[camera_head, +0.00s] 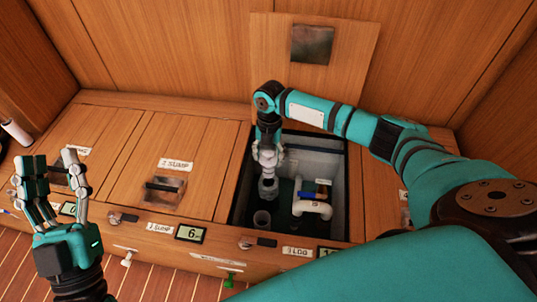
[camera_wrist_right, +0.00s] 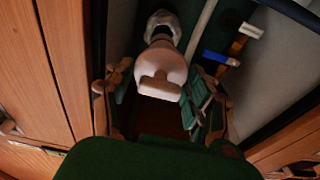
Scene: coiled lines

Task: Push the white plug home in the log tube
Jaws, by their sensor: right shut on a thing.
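My right gripper (camera_head: 267,160) reaches down into the open compartment above the label "3 LOG" (camera_head: 297,252). In the right wrist view its fingers (camera_wrist_right: 160,95) stand on both sides of the white plug (camera_wrist_right: 162,72), shut on it. The plug's blunt handle end faces the camera. Beyond the plug is a pale round opening (camera_wrist_right: 163,22), dark inside; I cannot tell whether the plug touches it. My left gripper (camera_head: 55,185) is open and empty at the left, fingers up.
A white bent pipe (camera_head: 312,209) with a blue-handled valve (camera_head: 308,195) stands right of the gripper in the compartment. The compartment's wooden rim (camera_head: 228,190) is close around my right arm. A hatch board (camera_head: 340,65) leans behind. The sump hatch (camera_head: 165,160) is closed.

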